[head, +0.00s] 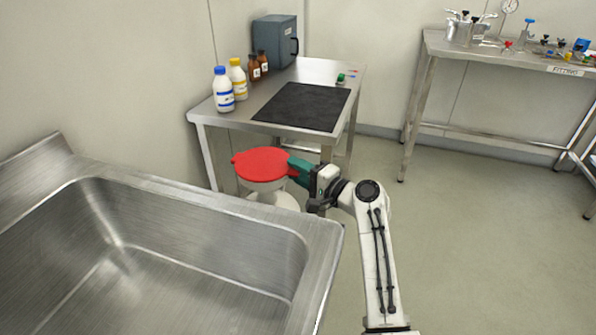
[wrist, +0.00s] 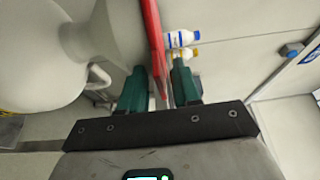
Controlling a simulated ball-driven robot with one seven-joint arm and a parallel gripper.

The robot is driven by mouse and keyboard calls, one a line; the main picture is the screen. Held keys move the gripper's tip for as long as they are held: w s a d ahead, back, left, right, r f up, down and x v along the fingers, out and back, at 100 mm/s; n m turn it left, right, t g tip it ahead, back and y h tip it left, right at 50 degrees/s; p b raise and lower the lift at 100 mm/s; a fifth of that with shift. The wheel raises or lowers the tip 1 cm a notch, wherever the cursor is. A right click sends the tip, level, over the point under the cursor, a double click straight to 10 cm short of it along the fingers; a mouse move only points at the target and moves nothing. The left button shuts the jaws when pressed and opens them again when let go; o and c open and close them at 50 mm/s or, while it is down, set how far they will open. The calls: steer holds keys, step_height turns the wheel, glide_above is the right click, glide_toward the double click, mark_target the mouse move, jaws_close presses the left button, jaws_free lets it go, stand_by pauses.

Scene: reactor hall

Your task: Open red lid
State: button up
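The red lid (head: 262,165) is a flat disc lying on top of a white container (head: 268,187) beyond the sink's right corner. It looks closed. My gripper (head: 296,170), with green fingers, is at the lid's right edge. In the wrist view the lid (wrist: 153,35) shows edge-on as a red strip. It runs between the two fingertips of my gripper (wrist: 160,85), with a gap visible beside it, so the fingers look open around the rim. The white container (wrist: 105,35) fills the left of that view. Its lower part is mostly hidden in the head view.
A steel sink (head: 180,225) takes up the front left. A steel table (head: 235,118) behind the lid holds bottles (head: 222,90), a grey case (head: 275,40) and a black mat (head: 302,106). A fitting bench (head: 500,58) stands at the back right. The floor (head: 470,240) to the right is clear.

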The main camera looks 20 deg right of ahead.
jaws_close()
steer(key=shift+r, duration=0.15)
stand_by(1.3)
